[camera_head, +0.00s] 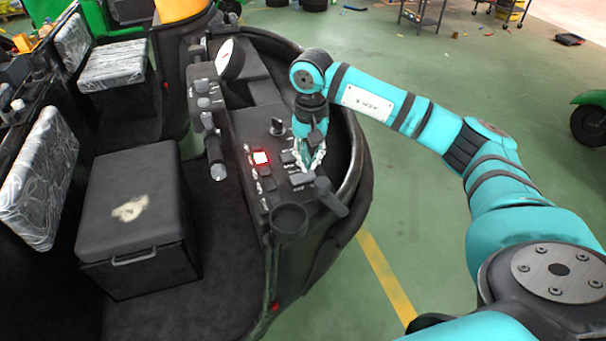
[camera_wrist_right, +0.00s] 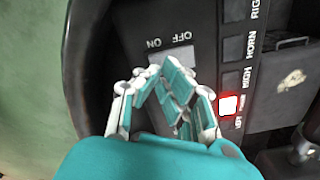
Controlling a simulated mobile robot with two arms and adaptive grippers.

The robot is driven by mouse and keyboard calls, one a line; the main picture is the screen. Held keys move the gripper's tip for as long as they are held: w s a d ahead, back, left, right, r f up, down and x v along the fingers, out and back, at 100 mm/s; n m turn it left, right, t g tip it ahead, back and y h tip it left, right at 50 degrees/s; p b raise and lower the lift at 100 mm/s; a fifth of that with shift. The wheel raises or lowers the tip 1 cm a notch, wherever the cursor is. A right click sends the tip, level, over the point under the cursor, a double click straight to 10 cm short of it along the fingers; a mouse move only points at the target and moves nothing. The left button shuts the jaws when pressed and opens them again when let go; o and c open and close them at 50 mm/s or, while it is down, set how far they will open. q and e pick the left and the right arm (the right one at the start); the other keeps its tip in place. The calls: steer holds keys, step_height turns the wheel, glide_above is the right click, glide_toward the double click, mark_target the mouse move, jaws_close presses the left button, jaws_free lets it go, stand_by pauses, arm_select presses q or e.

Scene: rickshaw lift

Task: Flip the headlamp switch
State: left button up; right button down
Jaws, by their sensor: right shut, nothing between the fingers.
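The rickshaw's black dashboard panel (camera_head: 245,125) carries several small switches. In the right wrist view, a light grey switch plate (camera_wrist_right: 180,55) beside the words OFF and ON lies at the fingertips; I cannot read a headlamp label on it. My right gripper (camera_head: 313,166) is shut and empty, pointing down over the panel. Its white and teal fingers (camera_wrist_right: 172,70) partly cover that plate, and I cannot tell whether they touch it. A red-lit switch (camera_head: 261,157) is left of the gripper and also glows in the right wrist view (camera_wrist_right: 229,105). My left gripper is out of view.
Dark switches marked HIGH, HORN (camera_wrist_right: 234,48) and RIGHT line the panel. A black handle (camera_head: 332,197) and round cup (camera_head: 289,220) stand at its near end. A knob (camera_head: 277,127) and gauge (camera_head: 230,59) rise farther back. Open green floor (camera_head: 420,230) lies right.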

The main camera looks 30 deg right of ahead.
mark_target(310, 173)
steer(key=shift+f+b, duration=1.05)
steer(key=shift+f, duration=0.2)
stand_by(0.8)
steer(key=shift+r+p, duration=2.05)
steer(key=shift+r, duration=1.5)
steer(key=shift+f, duration=0.1)
